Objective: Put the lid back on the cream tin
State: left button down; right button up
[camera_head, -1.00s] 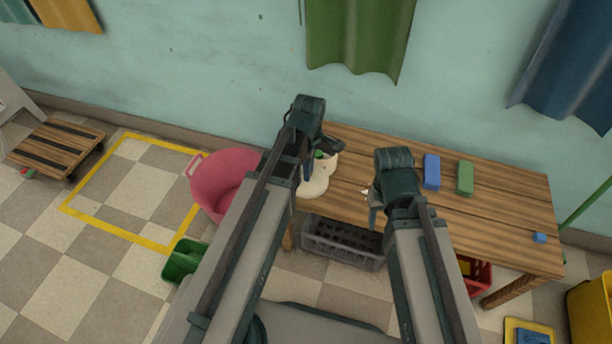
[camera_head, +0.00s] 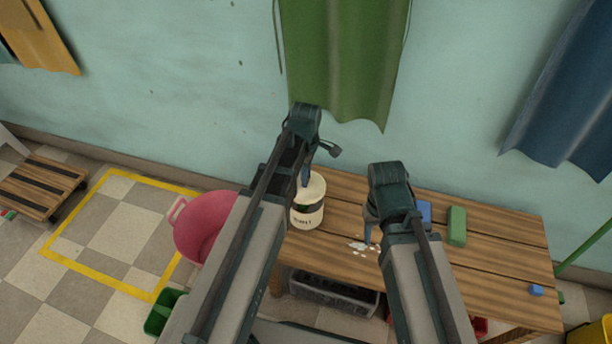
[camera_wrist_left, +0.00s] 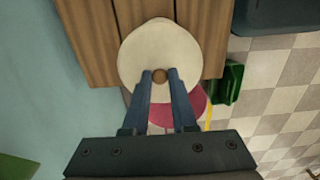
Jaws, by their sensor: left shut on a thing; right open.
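My left gripper (camera_head: 305,178) is shut on the brown knob (camera_wrist_left: 160,77) of the cream, round lid (camera_wrist_left: 160,45). The lid (camera_head: 315,188) is over the pale tin (camera_head: 307,218), which stands upright with dark lettering at the table's left end. A dark greenish band shows between lid and tin wall; I cannot tell whether they touch. The lid hides the tin in the left wrist view. My right gripper (camera_head: 371,232) is open and apart from the tin, to its right over the table, with no object seen in it.
The wooden table (camera_head: 500,255) carries white scraps (camera_head: 360,246), a blue block (camera_head: 425,210), a green block (camera_head: 457,226) and a small blue block (camera_head: 536,290). A pink tub (camera_head: 203,225) stands left of the table. A grey crate (camera_head: 330,292) is beneath it.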

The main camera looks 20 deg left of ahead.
pick_arm(q)
jog(key=shift+f, duration=0.2)
notch_tip(320, 180, down, 6)
jog(key=b, duration=0.6)
jog(key=shift+f+b, duration=0.15)
jog(key=shift+b, duration=0.2)
dwell(1.6)
jog(key=shift+c, duration=0.8)
grip_release()
jog(key=shift+r+p, duration=3.55)
